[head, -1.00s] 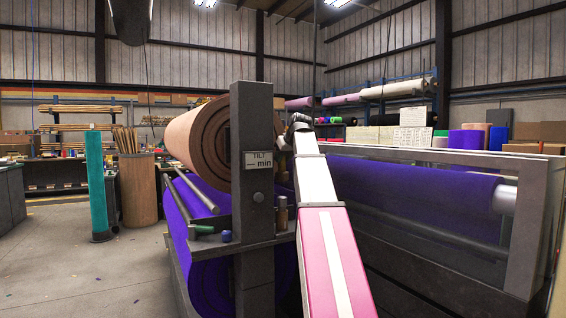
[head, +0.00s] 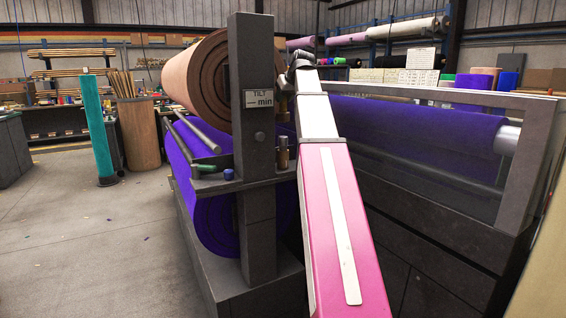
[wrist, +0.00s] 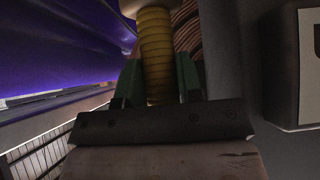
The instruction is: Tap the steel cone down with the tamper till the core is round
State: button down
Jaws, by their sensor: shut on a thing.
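My gripper (wrist: 158,80) has green fingers closed around a yellow ribbed handle, which I take to be the tamper (wrist: 155,45). A paler piece sits at the handle's top, cut off by the frame. The brown felt roll (head: 195,82) lies behind the dark post, its spiral end facing me. Part of its layered end shows beyond the handle in the wrist view (wrist: 186,30). In the head view my arm reaches to just right of the post, where the gripper is small and partly hidden. The steel cone and the core's opening cannot be made out in either view.
The dark upright post (head: 252,150) with a TILT sign (head: 259,98) stands close left of my arm. Its ledge holds a green item (head: 203,168), a blue item (head: 229,174) and a brown cylinder (head: 283,153). Purple felt (head: 410,130) runs at right. Floor at left is open.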

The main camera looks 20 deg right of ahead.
aim_at(285, 111)
notch_tip(285, 111, down, 6)
jog(key=shift+f, duration=0.1)
jog(key=shift+r, duration=3.25)
jog(key=shift+f, duration=0.15)
jog(key=shift+f, duration=0.1)
jog(key=shift+f, duration=0.15)
